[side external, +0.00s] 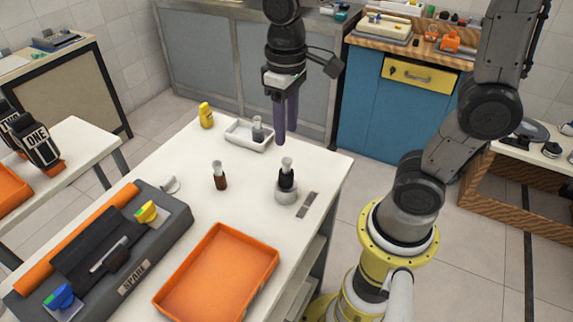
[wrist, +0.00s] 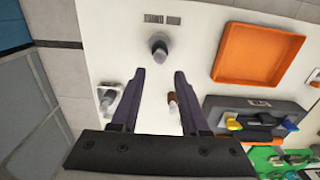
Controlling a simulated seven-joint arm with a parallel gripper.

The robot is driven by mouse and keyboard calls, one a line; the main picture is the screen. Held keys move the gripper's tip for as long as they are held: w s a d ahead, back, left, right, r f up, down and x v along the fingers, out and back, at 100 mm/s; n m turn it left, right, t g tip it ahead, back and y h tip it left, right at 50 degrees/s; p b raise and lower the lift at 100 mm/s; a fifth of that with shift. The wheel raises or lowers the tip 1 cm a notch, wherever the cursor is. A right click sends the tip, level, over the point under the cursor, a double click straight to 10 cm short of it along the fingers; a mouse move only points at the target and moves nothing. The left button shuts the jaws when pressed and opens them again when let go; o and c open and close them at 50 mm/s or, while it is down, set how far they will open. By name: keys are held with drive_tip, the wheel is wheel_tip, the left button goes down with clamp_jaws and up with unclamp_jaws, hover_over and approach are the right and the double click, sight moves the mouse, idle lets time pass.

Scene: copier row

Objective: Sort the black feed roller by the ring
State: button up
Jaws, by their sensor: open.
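In the wrist view the roller (wrist: 160,46) shows beyond my fingertips. My gripper (side external: 285,139) is open and empty, pointing down above the far part of the table; its two dark fingers also show in the wrist view (wrist: 159,75). A brown roller (side external: 220,181) stands upright left of the black one. A grey roller (side external: 257,130) stands in a white tray (side external: 240,141). I cannot make out a ring clearly on any roller.
An empty orange tray (side external: 263,259) and a dark case (side external: 177,220) occupy the near table. A yellow bottle (side external: 206,116) stands at the back left. Signs reading ONE (side external: 38,145) and TWO (side external: 10,124) stand on the left side table. The tabletop around the rollers is mostly clear.

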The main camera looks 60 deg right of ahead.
sight(286, 160)
drive_tip(key=shift+f, duration=4.1)
drive_tip(key=shift+c, duration=0.2)
clamp_jaws()
drive_tip(key=shift+r, duration=0.1)
wheel_tip(286, 160, up, 7)
drive_tip(key=shift+f, duration=0.1)
